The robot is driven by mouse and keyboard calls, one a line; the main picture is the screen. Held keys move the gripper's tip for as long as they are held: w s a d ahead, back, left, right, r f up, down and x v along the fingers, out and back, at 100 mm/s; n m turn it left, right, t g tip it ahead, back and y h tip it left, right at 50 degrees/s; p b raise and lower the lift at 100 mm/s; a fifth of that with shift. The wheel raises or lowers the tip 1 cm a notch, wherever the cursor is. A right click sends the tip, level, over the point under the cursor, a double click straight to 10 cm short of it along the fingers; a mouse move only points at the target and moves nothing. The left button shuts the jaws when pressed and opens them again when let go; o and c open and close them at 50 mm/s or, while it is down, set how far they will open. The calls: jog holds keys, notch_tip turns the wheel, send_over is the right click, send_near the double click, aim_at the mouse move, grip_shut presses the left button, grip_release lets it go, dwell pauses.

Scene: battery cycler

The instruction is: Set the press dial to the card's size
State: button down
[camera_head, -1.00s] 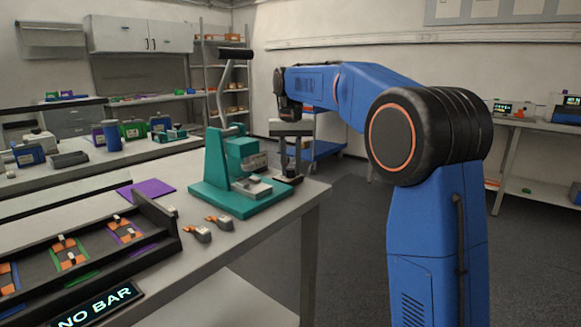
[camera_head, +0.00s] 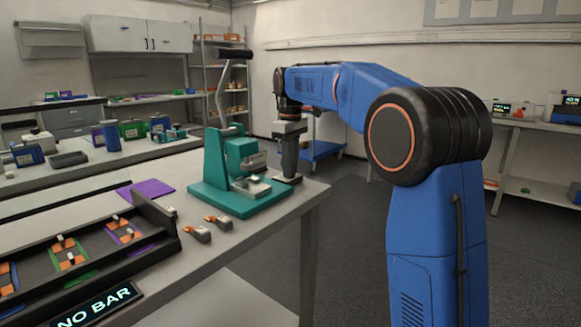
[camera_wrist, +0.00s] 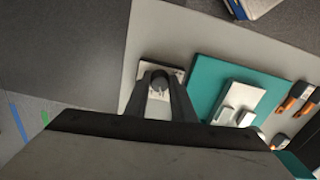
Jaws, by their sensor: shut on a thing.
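The teal press (camera_head: 230,165) stands on the bench with its lever upright. It also shows in the wrist view as a teal base (camera_wrist: 207,80) with a pale metal block (camera_wrist: 238,103). Beside the press sits the dial, a dark round knob (camera_wrist: 159,79) on a small pale plate (camera_wrist: 177,74). My gripper (camera_head: 287,172) points straight down over it, and in the wrist view its fingers (camera_wrist: 163,103) are shut on the knob from both sides. The dial's markings are hidden or too small to read. I cannot make out a size on any card.
Two small grey-and-orange pieces (camera_head: 222,222) lie in front of the press. A purple sheet (camera_head: 151,189) lies to its left. A black rack (camera_head: 150,225) with coloured slots and a "NO BAR" display (camera_head: 95,306) fill the near left. The bench edge is close right of the dial.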

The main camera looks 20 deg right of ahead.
jog(key=n, duration=0.4)
jog(key=shift+w+n, duration=0.1)
jog(key=shift+n, duration=1.7)
jog(key=c, duration=1.5)
grip_release()
jog(key=shift+r, duration=8.7)
